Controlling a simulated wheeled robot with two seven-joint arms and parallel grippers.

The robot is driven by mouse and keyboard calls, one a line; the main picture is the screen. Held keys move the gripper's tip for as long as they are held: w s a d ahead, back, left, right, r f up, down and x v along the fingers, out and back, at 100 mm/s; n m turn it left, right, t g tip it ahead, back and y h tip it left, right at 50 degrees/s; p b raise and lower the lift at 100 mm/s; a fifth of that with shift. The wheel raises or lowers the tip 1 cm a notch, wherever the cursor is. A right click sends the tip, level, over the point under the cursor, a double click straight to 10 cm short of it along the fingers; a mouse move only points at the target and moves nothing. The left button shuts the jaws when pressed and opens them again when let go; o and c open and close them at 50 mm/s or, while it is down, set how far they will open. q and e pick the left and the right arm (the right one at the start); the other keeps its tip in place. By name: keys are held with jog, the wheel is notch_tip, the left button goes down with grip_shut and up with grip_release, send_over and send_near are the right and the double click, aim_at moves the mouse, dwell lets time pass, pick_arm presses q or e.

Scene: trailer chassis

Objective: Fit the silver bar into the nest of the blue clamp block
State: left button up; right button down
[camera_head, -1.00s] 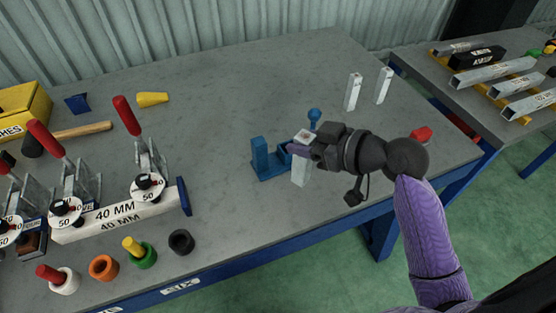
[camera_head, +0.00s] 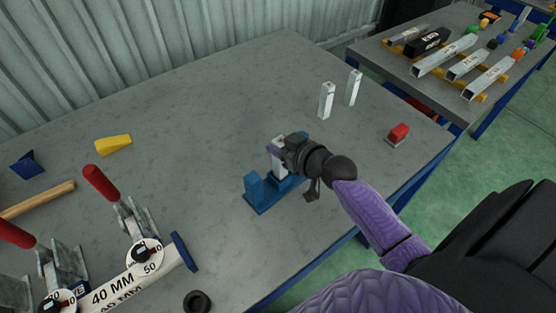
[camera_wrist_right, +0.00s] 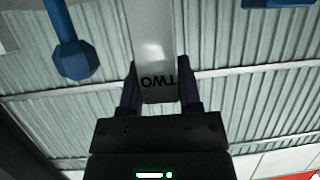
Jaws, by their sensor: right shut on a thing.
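The blue clamp block (camera_head: 255,190) stands on the grey bench near its front edge, with one upright on the left and a seat to the right. My right gripper (camera_head: 277,149) is shut on the silver bar (camera_head: 278,168) and holds it upright at the block's right part. The bar's lower end meets the block in the picture; whether it is seated in the nest I cannot tell. In the right wrist view the bar (camera_wrist_right: 152,45), marked TWO, lies between the fingers, with a blue knobbed part (camera_wrist_right: 72,55) to its left. My left gripper is not in view.
Two silver bars (camera_head: 326,100) (camera_head: 353,88) stand upright behind the block. A red-topped piece (camera_head: 398,133) lies to the right. Toggle clamps (camera_head: 135,225) on a 40 MM beam and a black ring (camera_head: 197,301) are at front left. The bench's middle is clear.

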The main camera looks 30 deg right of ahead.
notch_tip(320, 180, down, 4)
jog(key=shift+r+b, duration=0.2)
jog(key=shift+b, duration=0.65)
jog(key=shift+r, duration=0.15)
jog(key=shift+f, duration=0.2)
jog(key=shift+c, duration=1.4)
grip_release()
jog(key=shift+r, duration=0.1)
jog(key=shift+r+p, duration=0.25)
jog(key=shift+p, duration=0.1)
jog(key=p+v, duration=0.2)
jog(key=v, duration=1)
